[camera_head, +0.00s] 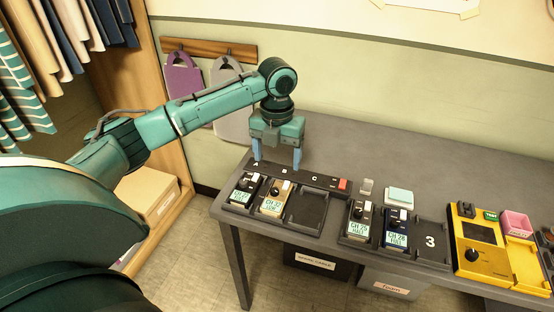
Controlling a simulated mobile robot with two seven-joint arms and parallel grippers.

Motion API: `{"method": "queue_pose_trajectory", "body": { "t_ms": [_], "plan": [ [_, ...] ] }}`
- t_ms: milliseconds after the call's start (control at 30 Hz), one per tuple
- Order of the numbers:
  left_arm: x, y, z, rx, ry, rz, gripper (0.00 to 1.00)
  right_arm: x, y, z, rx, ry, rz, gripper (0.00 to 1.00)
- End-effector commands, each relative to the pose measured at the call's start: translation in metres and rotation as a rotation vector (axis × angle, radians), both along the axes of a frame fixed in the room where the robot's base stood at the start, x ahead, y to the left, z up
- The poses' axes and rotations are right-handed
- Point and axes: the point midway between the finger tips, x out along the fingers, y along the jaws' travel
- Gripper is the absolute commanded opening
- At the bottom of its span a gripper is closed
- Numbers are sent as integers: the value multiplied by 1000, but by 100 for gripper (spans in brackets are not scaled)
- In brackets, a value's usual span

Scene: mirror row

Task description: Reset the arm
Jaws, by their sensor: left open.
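My left arm comes in from the left, and its teal gripper (277,158) points down over the left end of the grey table (370,158). Its two blue-grey fingers are apart with nothing between them. They hang above the back edge of the black tray (239,206) marked with letters. My right gripper is not in this view.
Small labelled devices (271,200) stand in the left tray, with an empty slot (306,212) beside them. More devices (359,220) stand right of it, near a slot marked 3 (430,241). A yellow unit (482,236) is at the right. The table's back is clear.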

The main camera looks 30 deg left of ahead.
Motion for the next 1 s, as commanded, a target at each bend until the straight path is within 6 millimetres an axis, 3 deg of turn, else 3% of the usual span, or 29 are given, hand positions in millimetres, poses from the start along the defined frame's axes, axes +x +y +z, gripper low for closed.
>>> {"method": "queue_pose_trajectory", "body": {
  "t_ms": [367,533,700,800,1000],
  "plan": [
    [-2,-5,-6,-1,0,13,76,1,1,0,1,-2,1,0],
    [-23,-48,-46,-26,-13,162,76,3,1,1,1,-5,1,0],
    [-67,-110,-93,-120,-46,514,76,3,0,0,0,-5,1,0],
    [-95,-137,-110,-198,-49,781,76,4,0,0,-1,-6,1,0],
    [-151,-161,-125,-345,-14,1416,76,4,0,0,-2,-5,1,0]
  ]
}}
